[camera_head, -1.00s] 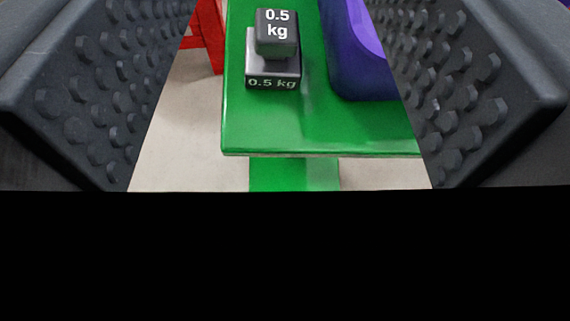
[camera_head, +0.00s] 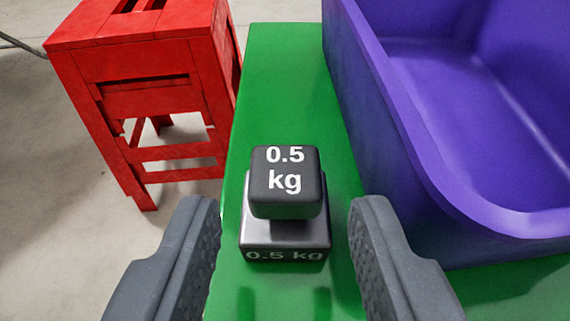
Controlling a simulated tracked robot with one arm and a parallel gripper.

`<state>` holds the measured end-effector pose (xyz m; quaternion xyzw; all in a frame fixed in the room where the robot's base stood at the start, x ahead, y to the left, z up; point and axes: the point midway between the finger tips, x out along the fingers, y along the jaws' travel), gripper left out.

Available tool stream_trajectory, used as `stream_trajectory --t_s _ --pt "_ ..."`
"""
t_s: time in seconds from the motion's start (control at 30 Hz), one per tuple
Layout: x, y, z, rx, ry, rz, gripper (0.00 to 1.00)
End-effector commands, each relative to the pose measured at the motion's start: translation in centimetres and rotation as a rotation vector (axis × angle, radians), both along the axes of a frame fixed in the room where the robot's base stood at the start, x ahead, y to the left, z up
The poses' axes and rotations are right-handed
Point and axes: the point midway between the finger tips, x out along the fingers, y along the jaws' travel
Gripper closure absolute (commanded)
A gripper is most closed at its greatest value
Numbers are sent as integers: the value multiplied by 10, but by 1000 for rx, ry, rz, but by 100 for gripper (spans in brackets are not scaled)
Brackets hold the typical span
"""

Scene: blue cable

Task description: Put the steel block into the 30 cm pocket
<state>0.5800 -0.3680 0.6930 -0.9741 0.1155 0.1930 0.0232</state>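A dark grey weight (camera_head: 287,190) marked "0.5 kg" stands upright on a green table (camera_head: 285,75). It has a block-like top, a narrower neck and a wider base that also bears "0.5 kg". It may be the steel block; no other block is in view. My gripper (camera_head: 285,215) is open, with one finger to the left of the weight and one to the right. Green table shows between each finger and the weight, and neither appears to touch it. I see nothing marked as a 30 cm pocket.
A large open purple bin (camera_head: 400,140) stands on the table to the right, its inside empty where I see it. A red wooden stool (camera_head: 150,85) stands on the pale floor (camera_head: 55,190) to the left. Bare table lies behind the weight.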

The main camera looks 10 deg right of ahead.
Motion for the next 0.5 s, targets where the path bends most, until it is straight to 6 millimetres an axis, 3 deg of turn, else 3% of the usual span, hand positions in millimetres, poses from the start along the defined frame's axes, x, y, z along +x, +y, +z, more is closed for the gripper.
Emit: stream_trajectory --t_s 0.23,0.5 --pt "12 -3 -7 1 3 0 62" --pt "41 -10 -20 -1 1 0 62"
